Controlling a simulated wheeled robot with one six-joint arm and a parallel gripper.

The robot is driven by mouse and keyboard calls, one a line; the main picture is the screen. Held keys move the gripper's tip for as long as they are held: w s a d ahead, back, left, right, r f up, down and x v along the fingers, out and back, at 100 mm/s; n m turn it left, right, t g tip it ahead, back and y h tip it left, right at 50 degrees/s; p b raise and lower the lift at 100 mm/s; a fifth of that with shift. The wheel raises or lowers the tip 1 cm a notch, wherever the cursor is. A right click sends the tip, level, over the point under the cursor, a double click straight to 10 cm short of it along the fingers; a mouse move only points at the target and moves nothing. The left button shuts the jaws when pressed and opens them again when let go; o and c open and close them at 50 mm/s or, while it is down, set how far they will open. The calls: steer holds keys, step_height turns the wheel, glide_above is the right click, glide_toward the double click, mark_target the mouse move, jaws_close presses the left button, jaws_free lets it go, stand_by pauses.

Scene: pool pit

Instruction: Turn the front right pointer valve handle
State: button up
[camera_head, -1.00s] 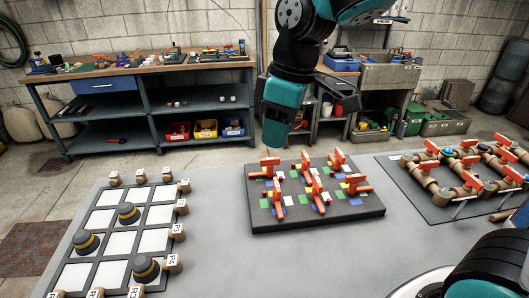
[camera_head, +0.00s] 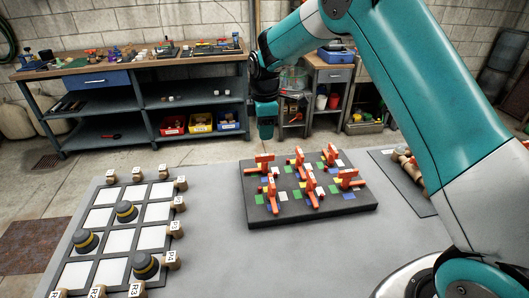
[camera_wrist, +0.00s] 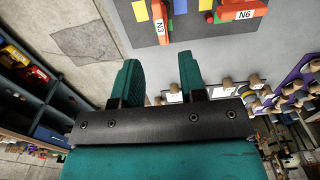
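A dark board (camera_head: 290,218) with several orange pointer handles and small coloured squares lies on the grey table. The front right handle (camera_head: 350,179) lies near the board's right edge and points roughly sideways. My gripper (camera_head: 266,130) hangs above and behind the board's far left part, apart from every handle. In the wrist view my gripper (camera_wrist: 158,85) shows two separate fingers with nothing between them. Beyond them, part of the board shows at the top, with an orange handle labelled N3 (camera_wrist: 160,12) and another labelled N6 (camera_wrist: 236,11).
A panel of white squares (camera_head: 104,217) with dark round knobs and labelled blocks lies to the left. A pipe assembly (camera_head: 408,162) is partly hidden behind my arm on the right. A workbench (camera_head: 130,65) stands behind. The table in front of the board is clear.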

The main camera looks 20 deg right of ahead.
mark_target(265, 155)
step_height(265, 155, down, 9)
steer(key=shift+f+p, duration=0.15)
steer(key=shift+p, duration=0.7)
jaws_close()
